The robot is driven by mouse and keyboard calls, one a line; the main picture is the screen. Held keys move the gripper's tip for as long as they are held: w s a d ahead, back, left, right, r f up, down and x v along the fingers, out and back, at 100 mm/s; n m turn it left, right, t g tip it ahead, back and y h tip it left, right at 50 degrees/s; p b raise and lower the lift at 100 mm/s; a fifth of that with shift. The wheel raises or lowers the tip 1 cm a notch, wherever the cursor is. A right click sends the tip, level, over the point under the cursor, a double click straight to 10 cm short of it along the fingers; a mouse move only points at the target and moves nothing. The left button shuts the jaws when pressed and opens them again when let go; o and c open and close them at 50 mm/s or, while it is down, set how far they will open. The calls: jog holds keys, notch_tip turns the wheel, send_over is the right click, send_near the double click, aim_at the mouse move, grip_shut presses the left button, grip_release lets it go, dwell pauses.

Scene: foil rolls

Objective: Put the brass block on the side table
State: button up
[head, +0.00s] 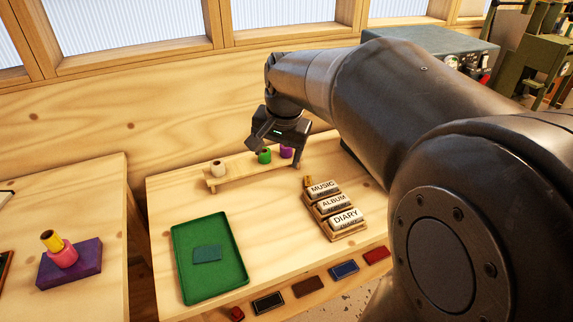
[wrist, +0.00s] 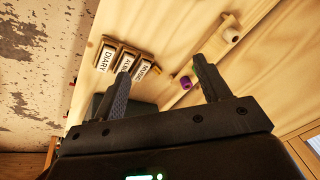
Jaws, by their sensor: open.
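A yellow-gold piece (head: 48,239) also stands tilted on a pink piece on the left table. That left table (head: 95,190), beside the main one, may be the side table. My gripper (head: 277,154) is open and empty above the wooden rail at the back of the main table. In the wrist view my gripper (wrist: 161,68) has its fingers spread, pointing towards the tabletop.
The rail (head: 232,176) bears white, green (head: 264,156) and purple (head: 286,152) pieces. A green tray (head: 185,268) holds a teal patch. A purple block (head: 82,265) supports the pink piece (head: 63,256). Bare wood separates tray and rack.

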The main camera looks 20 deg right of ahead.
jog(key=w+d+f+m+g, duration=0.1)
jog(key=w+d+f+m, duration=0.15)
jog(key=w, duration=0.25)
jog(key=w+d+f+m, duration=0.2)
jog(key=w+d, duration=0.1)
jog(key=w, duration=0.2)
jog(key=m+g+h, duration=0.4)
jog(key=m, duration=0.6)
send_over(306, 181)
jog(key=w+a, duration=0.2)
jog(key=a, duration=0.3)
notch_tip(306, 181, down, 23)
jog(key=shift+n, duration=0.25)
jog(key=x, duration=0.6)
jog(key=d+x, duration=0.1)
jog(key=x, duration=0.3)
jog(key=shift+s+r, duration=0.1)
jog(key=shift+r, duration=0.05)
jog(key=shift+c, duration=0.2)
jog(key=shift+r, duration=0.1)
jog(key=c, duration=1.1)
jog(key=shift+r, duration=0.1)
